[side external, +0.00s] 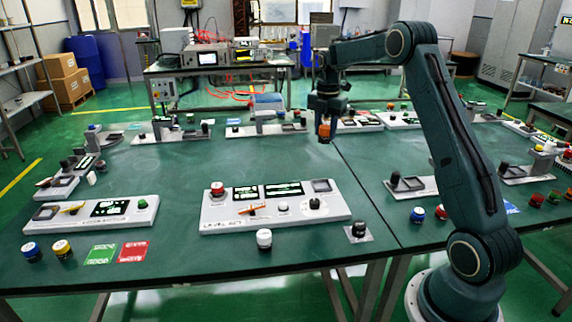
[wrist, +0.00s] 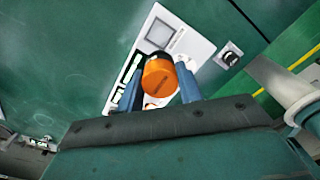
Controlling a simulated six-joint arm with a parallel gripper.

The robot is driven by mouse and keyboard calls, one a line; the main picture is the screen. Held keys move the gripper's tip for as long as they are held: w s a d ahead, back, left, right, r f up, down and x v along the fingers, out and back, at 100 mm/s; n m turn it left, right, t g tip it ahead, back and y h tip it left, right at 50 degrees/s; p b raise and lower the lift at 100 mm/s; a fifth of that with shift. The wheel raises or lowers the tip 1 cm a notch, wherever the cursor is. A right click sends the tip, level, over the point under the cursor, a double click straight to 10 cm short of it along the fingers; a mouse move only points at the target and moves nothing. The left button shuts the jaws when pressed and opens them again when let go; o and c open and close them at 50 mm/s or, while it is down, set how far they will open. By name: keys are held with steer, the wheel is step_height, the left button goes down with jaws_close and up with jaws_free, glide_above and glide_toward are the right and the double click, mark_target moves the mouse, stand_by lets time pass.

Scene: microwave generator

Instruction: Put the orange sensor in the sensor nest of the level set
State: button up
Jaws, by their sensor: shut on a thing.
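The orange sensor (side external: 324,131) is a short orange cylinder with a dark end. My gripper (side external: 325,118) is shut on it and holds it in the air above the green table. In the wrist view the orange sensor (wrist: 159,80) sits between the two blue-grey fingers of my gripper (wrist: 158,84). Beyond it lies a white panel (wrist: 197,47) with a square grey recess (wrist: 160,32), partly hidden by the sensor and fingers. In the side view a large white panel (side external: 336,212) has a square recess (side external: 322,186), two displays and a red button.
Another white panel (side external: 140,216) with a square recess (side external: 46,212) lies at the left. More panels line the back edge. A white-topped button (side external: 264,239) and a black knob on a plate (side external: 358,231) stand near the front.

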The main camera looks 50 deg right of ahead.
mark_target(324, 142)
step_height(324, 142, down, 12)
steer(key=shift+f, duration=0.25)
steer(key=shift+f, duration=0.1)
steer(key=shift+f, duration=2.05)
steer(key=shift+f, duration=0.1)
steer(key=o, duration=1)
steer(key=shift+r, duration=6.15)
